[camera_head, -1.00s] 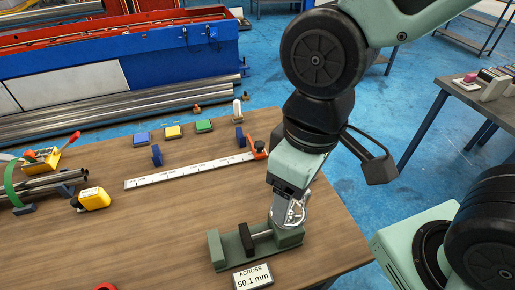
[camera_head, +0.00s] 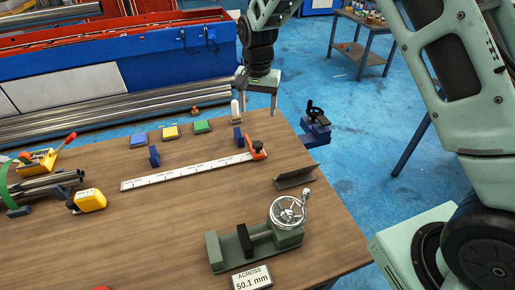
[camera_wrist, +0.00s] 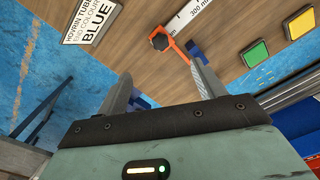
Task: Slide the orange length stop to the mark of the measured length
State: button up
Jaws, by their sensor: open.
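The orange length stop (camera_head: 257,151) sits at the right end of the white ruler (camera_head: 185,173), with a dark knob on it. In the wrist view the orange stop (camera_wrist: 177,43) and the ruler's end with a 300 mm mark (camera_wrist: 196,14) lie ahead of my fingertips. My gripper (camera_head: 260,110) is at the table's far right edge, behind the stop and apart from it. In the wrist view my gripper (camera_wrist: 162,75) shows two spread fingers with nothing held between them. Which mark is the measured length cannot be told.
A green gauge with a handwheel (camera_head: 288,210) stands at the front, with a card (camera_head: 252,278) reading ACROSS 50.1 mm. Blue, yellow and green pads (camera_head: 202,126) lie behind the ruler.

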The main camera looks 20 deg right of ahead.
aim_at(257, 145)
notch_tip(257, 145, down, 17)
jog(key=p, duration=0.4)
jog(key=shift+r, duration=0.15)
jog(key=c, duration=1.3)
jog(key=a+b, duration=0.6)
jog(key=a, duration=1.4)
jog(key=o, duration=1.3)
